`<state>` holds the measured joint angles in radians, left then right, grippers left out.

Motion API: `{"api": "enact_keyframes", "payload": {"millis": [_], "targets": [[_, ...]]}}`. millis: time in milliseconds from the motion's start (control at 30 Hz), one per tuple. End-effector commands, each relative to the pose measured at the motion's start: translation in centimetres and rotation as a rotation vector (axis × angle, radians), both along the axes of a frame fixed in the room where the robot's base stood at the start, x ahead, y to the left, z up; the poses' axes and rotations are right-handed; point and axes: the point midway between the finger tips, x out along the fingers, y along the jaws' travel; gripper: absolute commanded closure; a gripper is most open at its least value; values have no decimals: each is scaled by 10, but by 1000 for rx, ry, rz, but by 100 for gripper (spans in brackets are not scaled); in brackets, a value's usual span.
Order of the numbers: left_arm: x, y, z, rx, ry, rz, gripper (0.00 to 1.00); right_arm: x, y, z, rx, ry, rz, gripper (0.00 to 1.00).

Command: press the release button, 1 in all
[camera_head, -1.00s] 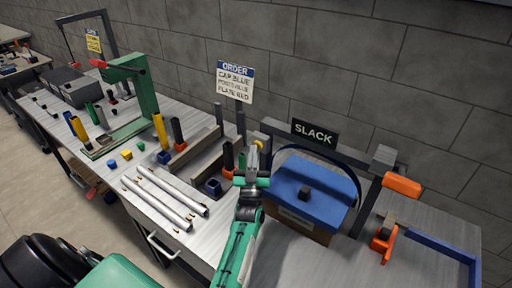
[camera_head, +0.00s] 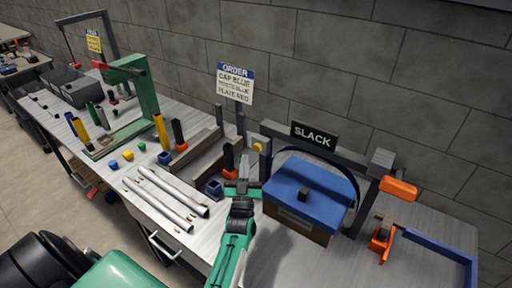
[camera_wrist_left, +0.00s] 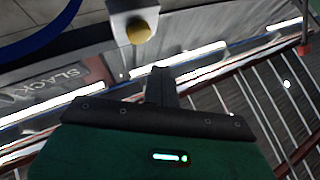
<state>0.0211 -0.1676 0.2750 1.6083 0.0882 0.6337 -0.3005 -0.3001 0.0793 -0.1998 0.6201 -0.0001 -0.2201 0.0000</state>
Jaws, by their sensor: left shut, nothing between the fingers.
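The release button is a yellow round knob (camera_head: 258,147) on a pale grey box at the left post of the SLACK frame. It also shows in the left wrist view (camera_wrist_left: 139,31), at the top, beyond my fingertips. My left gripper (camera_head: 244,160) is shut and empty, just left of and a little below the button in the head view. In the wrist view its closed fingers (camera_wrist_left: 160,75) point toward the button, with a visible gap between them. My right gripper is not in view.
The SLACK sign (camera_head: 314,136) hangs on the grey frame beside the button. A blue-topped box (camera_head: 306,185) stands right of my arm. Silver rails (camera_head: 168,197), a small blue block (camera_head: 214,189) and an orange block (camera_head: 398,188) are nearby.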

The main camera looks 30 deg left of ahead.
Motion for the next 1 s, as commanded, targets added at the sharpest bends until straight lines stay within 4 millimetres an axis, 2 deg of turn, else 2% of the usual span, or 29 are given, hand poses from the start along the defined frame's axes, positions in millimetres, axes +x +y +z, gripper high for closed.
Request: {"api": "enact_keyframes", "payload": {"millis": [133,300,1000], "targets": [[-15,1,1,0,1,1,100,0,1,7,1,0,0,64],[-23,2,0,0,1,0,100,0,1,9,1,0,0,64],[-23,2,0,0,0,0,100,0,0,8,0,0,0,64]]}}
